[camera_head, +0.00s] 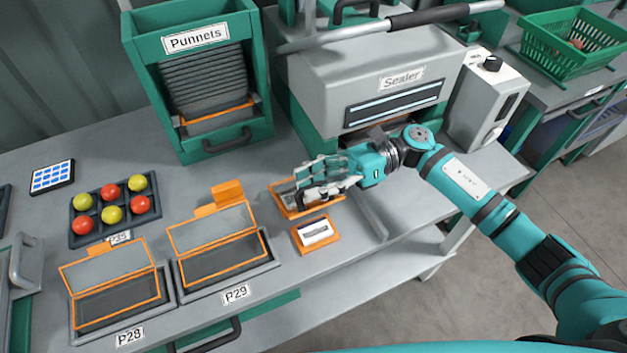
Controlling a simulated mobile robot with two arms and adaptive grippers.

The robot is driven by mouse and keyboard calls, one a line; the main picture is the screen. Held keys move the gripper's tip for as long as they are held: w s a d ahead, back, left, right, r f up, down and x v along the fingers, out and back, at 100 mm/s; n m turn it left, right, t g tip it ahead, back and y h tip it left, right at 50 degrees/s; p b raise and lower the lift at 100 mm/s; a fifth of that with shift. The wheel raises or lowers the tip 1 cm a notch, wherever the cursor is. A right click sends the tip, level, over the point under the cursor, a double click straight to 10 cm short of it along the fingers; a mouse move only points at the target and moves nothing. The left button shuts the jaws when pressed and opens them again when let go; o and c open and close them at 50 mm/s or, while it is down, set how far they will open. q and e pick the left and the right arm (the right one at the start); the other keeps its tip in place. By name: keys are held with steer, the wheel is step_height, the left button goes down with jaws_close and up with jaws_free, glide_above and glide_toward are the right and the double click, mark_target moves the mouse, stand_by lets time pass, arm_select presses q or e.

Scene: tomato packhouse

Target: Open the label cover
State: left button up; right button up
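My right gripper (302,186) reaches in from the right and hangs over a small orange-edged flat holder (288,212) in front of the sealer. Its fingers hide much of that holder. I cannot tell whether they touch it or how far apart they are. Just in front lies a small orange frame (317,245) with a white piece and a dark strip in its middle. None of these parts carries a readable "label cover" mark, so I cannot tell which one is the cover. My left gripper is not in view.
The sealer (385,60) stands behind my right gripper. The green punnet rack (260,130) is to its left. Trays P29 (270,268) and P28 (165,308), with raised orange-framed lids, stand front left. A tray of red and yellow tomatoes (72,238) is further left.

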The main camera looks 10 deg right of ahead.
steer(key=shift+w+f, duration=0.1)
steer(key=shift+w, duration=0.1)
steer(key=v, duration=1.2)
